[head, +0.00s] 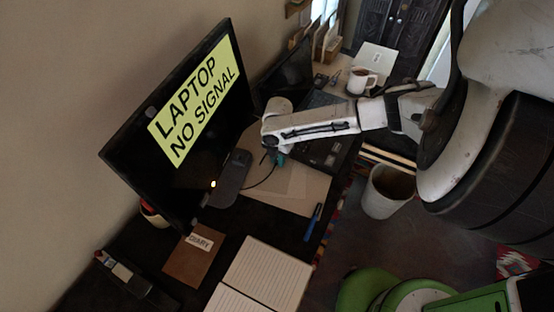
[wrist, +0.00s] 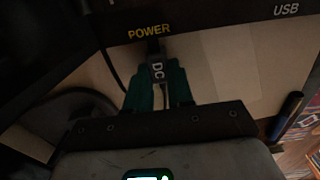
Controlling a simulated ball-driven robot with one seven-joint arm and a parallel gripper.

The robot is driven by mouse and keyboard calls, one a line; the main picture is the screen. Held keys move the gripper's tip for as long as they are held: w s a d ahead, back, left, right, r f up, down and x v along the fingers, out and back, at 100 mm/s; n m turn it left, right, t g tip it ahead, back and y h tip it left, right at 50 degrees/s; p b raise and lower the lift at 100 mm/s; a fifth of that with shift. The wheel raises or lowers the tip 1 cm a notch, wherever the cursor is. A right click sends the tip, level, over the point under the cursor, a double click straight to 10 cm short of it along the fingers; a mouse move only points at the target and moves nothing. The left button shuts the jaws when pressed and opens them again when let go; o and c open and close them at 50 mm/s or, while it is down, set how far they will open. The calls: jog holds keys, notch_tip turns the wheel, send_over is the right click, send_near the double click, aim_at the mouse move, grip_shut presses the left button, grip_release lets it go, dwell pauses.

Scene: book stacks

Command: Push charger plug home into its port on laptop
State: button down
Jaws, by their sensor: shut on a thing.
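The dark laptop (head: 328,152) stands open on the desk beyond my arm in the head view. Its side edge (wrist: 220,20) crosses the top of the wrist view, with a yellow POWER label and a white USB label. My gripper (head: 277,158), with teal fingers, is at the laptop's near side. In the wrist view my gripper (wrist: 157,85) is shut on the black charger plug (wrist: 157,71), marked DC. The plug points at the edge just below the POWER label. Its dark tip meets or nearly meets the edge; the port opening is hidden and I cannot tell the depth.
A monitor (head: 185,120) reading "LAPTOP NO SIGNAL" stands at left. A black cable (head: 262,180) runs from the plug area toward its base. A blue pen (head: 313,222), a diary (head: 193,256) and an open notebook (head: 262,278) lie nearer. A mug (head: 360,81) stands behind.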

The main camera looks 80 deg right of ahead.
jog(key=shift+s+d, duration=0.2)
jog(key=shift+d, duration=0.5)
jog(key=c, duration=0.9)
grip_release()
notch_tip(320, 180, up, 11)
jog(key=b, duration=0.1)
jog(key=shift+f, duration=0.15)
